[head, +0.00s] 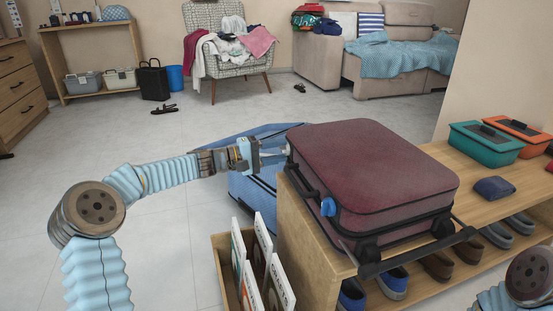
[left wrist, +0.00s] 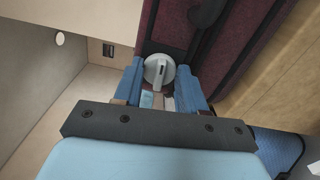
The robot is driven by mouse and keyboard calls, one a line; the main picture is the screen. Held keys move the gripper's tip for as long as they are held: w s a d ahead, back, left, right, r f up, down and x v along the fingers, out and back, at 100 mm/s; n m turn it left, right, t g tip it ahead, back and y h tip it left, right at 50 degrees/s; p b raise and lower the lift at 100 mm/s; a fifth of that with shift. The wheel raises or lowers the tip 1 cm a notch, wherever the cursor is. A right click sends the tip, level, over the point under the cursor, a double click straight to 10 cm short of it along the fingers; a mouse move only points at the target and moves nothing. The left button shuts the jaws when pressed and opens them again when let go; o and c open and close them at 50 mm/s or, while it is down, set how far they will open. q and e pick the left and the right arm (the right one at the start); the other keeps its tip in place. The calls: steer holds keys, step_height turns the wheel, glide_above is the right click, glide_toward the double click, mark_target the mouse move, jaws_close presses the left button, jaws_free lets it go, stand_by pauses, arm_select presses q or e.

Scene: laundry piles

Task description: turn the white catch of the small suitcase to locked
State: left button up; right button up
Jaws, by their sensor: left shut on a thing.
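The small maroon suitcase (head: 375,170) lies flat on the wooden shoe bench. Its white catch (left wrist: 158,70) is a round knob with a short dark mark, on the maroon side in the left wrist view. My left gripper (head: 284,158) reaches in from the left to the suitcase's near-left side. In the left wrist view its two blue fingers (left wrist: 160,84) are shut on the catch, one on each side. In the head view the catch is mostly hidden at the fingertips. A blue catch (head: 328,206) sits on the same side, nearer me. My right gripper is out of view.
A blue suitcase (head: 252,190) stands behind my left gripper. A wooden crate of records (head: 228,275) stands before the bench (head: 310,245). Teal (head: 485,146) and orange (head: 513,131) boxes and a dark blue pouch (head: 494,188) lie right of the suitcase.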

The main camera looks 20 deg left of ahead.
arm_select(q)
steer(key=shift+f+m, duration=0.1)
steer(key=shift+m, duration=0.5)
steer(key=o, duration=1)
steer(key=shift+s+a, duration=0.1)
steer(key=p+v, duration=0.1)
steer(key=v, duration=1.2)
steer(key=shift+s+a, duration=0.2)
steer(key=shift+a, duration=0.05)
